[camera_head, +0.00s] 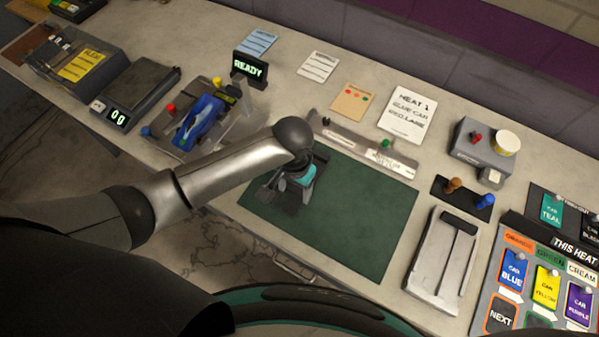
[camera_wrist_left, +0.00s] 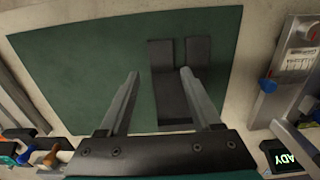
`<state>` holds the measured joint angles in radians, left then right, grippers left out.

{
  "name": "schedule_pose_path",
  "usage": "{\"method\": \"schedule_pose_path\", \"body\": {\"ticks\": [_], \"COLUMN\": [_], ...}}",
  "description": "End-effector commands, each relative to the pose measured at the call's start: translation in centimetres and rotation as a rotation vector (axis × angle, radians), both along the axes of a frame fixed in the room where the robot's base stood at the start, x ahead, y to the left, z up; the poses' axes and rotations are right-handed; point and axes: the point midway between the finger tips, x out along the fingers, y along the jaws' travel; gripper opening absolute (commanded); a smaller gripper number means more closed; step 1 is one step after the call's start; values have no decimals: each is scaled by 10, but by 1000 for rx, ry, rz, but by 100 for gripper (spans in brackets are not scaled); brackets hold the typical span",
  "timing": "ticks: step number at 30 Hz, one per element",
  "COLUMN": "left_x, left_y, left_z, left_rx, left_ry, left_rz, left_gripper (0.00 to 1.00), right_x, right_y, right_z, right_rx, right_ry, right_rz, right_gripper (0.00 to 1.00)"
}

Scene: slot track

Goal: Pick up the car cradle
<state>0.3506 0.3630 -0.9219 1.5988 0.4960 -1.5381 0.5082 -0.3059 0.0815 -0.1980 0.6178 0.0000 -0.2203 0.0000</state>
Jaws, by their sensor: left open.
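A dark grey forked piece, which looks like the car cradle (camera_head: 268,196), lies on the green mat (camera_head: 350,220) near its left end. In the left wrist view the cradle (camera_wrist_left: 172,98) shows two flat prongs, one longer than the other. My left gripper (camera_head: 294,198) hangs over it and hides part of it in the head view. In the left wrist view my left gripper (camera_wrist_left: 161,74) is open, with nothing held. One finger overlaps the cradle in that picture and the other is over bare mat. I cannot tell whether they touch. My right gripper is out of view.
A blue car (camera_head: 203,120) sits on a fixture at the left, near a READY display (camera_head: 250,68). A light grey slotted tray (camera_head: 443,262) stands right of the mat. A card board (camera_head: 545,275) is at the far right. The mat's right half is clear.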

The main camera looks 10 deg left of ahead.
Motion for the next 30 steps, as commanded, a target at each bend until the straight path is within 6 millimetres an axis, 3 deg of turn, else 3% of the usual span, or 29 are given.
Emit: {"method": "schedule_pose_path", "body": {"ticks": [8, 18, 27, 30], "left_x": [0, 1, 1, 1], "left_y": [1, 2, 2, 2], "left_z": [-18, -58, -61, -61], "left_rx": [1, 0, 0, 0], "left_ry": [1, -1, -2, -2], "left_rz": [-1, -1, -2, -2], "left_gripper": [65, 65, 65, 54], "right_x": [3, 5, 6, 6], "right_y": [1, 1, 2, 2], "right_z": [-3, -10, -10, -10], "right_rx": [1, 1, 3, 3], "right_ry": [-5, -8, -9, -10], "right_rz": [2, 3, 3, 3], "right_gripper": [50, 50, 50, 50]}}
